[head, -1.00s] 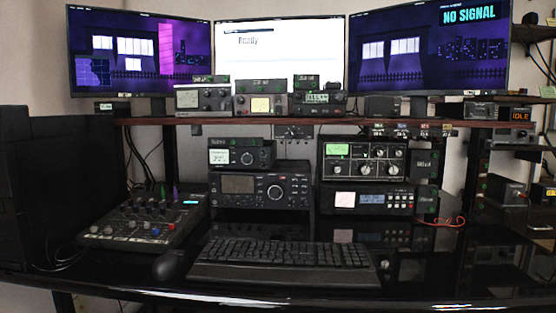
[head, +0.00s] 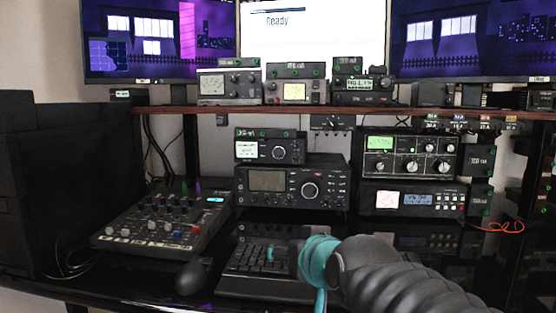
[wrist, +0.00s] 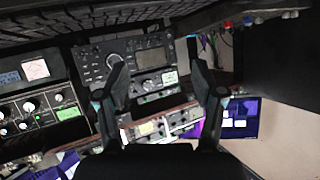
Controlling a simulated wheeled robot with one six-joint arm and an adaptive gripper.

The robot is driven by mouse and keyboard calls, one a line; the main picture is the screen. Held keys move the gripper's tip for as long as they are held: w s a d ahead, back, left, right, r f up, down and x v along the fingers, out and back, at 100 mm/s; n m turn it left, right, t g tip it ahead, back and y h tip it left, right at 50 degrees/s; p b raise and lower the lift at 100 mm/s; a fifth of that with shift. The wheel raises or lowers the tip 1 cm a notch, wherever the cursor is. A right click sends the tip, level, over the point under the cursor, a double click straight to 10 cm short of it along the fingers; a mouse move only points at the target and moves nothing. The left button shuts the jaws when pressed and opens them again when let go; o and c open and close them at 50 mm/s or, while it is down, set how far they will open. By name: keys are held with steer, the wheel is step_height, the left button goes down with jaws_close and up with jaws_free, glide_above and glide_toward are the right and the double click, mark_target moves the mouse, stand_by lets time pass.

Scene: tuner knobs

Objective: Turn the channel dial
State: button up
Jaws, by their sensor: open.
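The wide black radio (head: 292,185) stands at the middle of the desk with a large round dial (head: 310,190) right of its screen. I cannot read which knob is labelled as the channel dial. The left finger is close to the dial in the picture; I see no contact.
A small radio (head: 268,148) sits on the wide one. Right of them are a multi-knob unit (head: 408,155) and a unit with a display (head: 410,199). A shelf (head: 215,110) runs above.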

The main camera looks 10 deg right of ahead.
steer(key=w+a+r+t+h+b, duration=0.1)
steer(key=w+r+t, duration=0.2)
steer(key=w, duration=0.5)
steer(key=w+r+t+b, duration=0.1)
steer(key=w+r+t, duration=0.1)
steer(key=w, duration=0.6)
steer(key=m+t+h+b, duration=0.2)
steer(key=m+t+h, duration=0.1)
steer(key=h, duration=0.4)
glide_toward(278, 153)
steer(key=p+x, duration=0.1)
steer(key=x, duration=0.7)
steer(key=shift+w+d+r, duration=0.15)
steer(key=shift+w, duration=0.2)
